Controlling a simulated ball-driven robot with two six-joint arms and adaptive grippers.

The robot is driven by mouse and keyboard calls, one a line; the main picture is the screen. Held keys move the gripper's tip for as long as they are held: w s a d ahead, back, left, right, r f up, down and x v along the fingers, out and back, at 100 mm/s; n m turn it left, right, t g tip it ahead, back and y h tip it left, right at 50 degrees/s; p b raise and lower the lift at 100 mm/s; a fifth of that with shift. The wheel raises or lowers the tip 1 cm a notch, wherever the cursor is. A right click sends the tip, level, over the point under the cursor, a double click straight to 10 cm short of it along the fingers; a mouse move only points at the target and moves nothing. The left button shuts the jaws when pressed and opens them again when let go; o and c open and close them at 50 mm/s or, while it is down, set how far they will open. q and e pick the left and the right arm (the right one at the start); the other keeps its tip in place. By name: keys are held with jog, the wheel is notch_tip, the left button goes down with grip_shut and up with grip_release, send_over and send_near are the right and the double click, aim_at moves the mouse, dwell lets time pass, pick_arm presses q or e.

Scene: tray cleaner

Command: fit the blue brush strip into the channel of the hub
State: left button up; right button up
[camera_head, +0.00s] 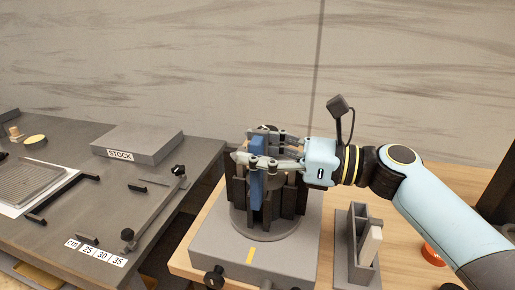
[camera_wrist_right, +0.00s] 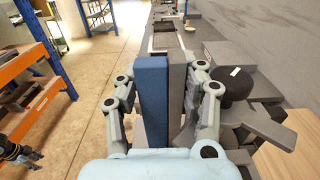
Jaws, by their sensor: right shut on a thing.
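The blue brush strip (camera_head: 257,172) stands upright between the fingers of my right gripper (camera_head: 262,162), which is shut on it. The strip also shows in the right wrist view (camera_wrist_right: 153,100), between the two fingers, with a dark grey strip close beside it on its right. The hub (camera_head: 268,228) is a dark round piece with several upright dark strips around it, on a grey base block. The strip is at the hub's near left side. Its lower end is among the dark strips, and I cannot tell whether it is in a channel.
A grey holder (camera_head: 359,262) with a pale block stands right of the hub's base. An orange-red round piece (camera_head: 433,254) lies farther right. On the left, a grey bench (camera_head: 90,205) holds a STOCK block (camera_head: 140,142) and a measuring rail. A gap separates bench and wooden table.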

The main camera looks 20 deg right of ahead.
jog(key=shift+f, duration=0.35)
jog(key=o, duration=1.4)
jog(key=v, duration=1.2)
